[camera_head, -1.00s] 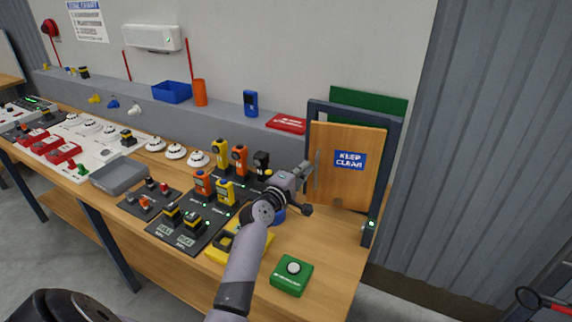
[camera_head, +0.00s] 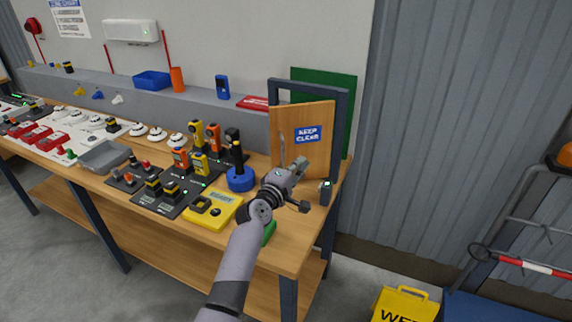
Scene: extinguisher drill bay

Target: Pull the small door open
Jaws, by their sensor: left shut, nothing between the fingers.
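The small wooden door (camera_head: 314,150) bears a blue "KEEP CLEAR" sign and stands in a dark frame (camera_head: 341,130) at the right end of the bench. Its top edge slants against the frame's top bar, so it looks ajar, with its left edge swung out towards me. A thin grey handle (camera_head: 282,143) shows near that left edge. My left gripper (camera_head: 300,164) is shut and empty, in front of the door's lower part and below and right of the handle. I cannot tell whether it touches the door. My right gripper is out of view.
A blue round base with a black upright (camera_head: 240,180) stands left of my gripper. A yellow device (camera_head: 212,211) lies nearer the front, and a green box (camera_head: 269,232) is partly hidden behind my arm. A yellow floor sign (camera_head: 404,304) stands right of the bench.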

